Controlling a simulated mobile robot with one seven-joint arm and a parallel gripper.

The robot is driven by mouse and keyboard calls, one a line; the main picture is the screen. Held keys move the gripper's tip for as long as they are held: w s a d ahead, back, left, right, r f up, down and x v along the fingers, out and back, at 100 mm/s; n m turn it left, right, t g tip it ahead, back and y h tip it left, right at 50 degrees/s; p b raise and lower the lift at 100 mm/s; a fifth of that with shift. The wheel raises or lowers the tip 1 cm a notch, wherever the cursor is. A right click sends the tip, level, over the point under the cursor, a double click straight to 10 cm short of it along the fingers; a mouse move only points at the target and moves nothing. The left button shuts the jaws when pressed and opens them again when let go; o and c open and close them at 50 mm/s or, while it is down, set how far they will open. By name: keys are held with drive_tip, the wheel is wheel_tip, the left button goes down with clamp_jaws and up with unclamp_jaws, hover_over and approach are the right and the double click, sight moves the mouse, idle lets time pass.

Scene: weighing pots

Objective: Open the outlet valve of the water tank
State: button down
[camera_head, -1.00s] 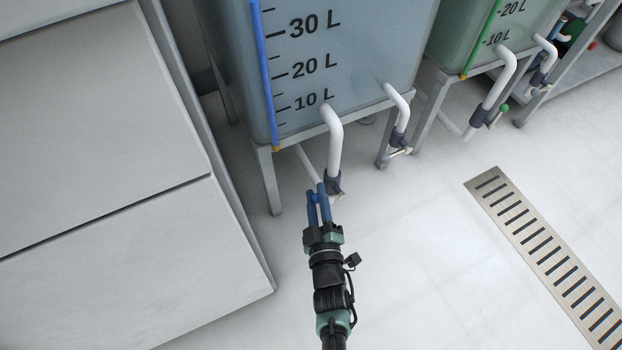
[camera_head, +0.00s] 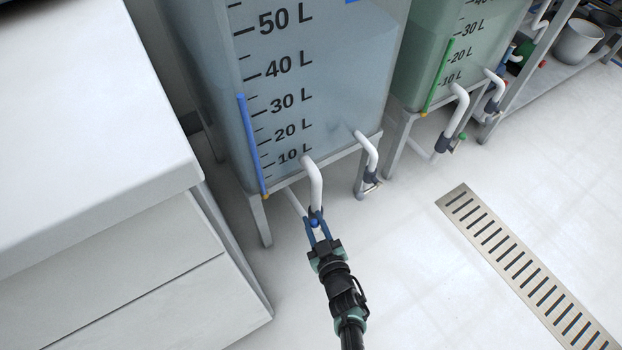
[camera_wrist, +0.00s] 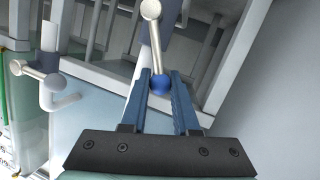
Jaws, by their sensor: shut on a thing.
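The water tank (camera_head: 330,90) is a pale blue, see-through box with litre marks, on a grey stand. A white outlet pipe (camera_head: 314,185) bends down from its front. My gripper (camera_head: 318,226) is at the pipe's lower end. In the wrist view, a pale valve lever (camera_wrist: 155,42) ends in a blue ball knob (camera_wrist: 160,84). The two blue fingers of my gripper (camera_wrist: 162,92) are shut on the knob, one on each side. In the head view the knob (camera_head: 314,223) shows between the fingers. The valve body is mostly hidden there behind the knob and fingers.
A second white pipe (camera_head: 369,152) with a valve is to the right on the same tank. A green tank (camera_head: 437,60) stands farther right. A white cabinet (camera_head: 90,120) is close on the left. A floor drain (camera_head: 520,262) lies at right; the floor between is clear.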

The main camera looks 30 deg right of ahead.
drive_tip(key=shift+d, duration=0.25)
idle(0.3)
drive_tip(key=c, duration=0.7)
unclamp_jaws()
drive_tip(key=shift+r, duration=0.1)
drive_tip(key=shift+p+v, duration=4.15)
drive_tip(key=shift+v, duration=2.35)
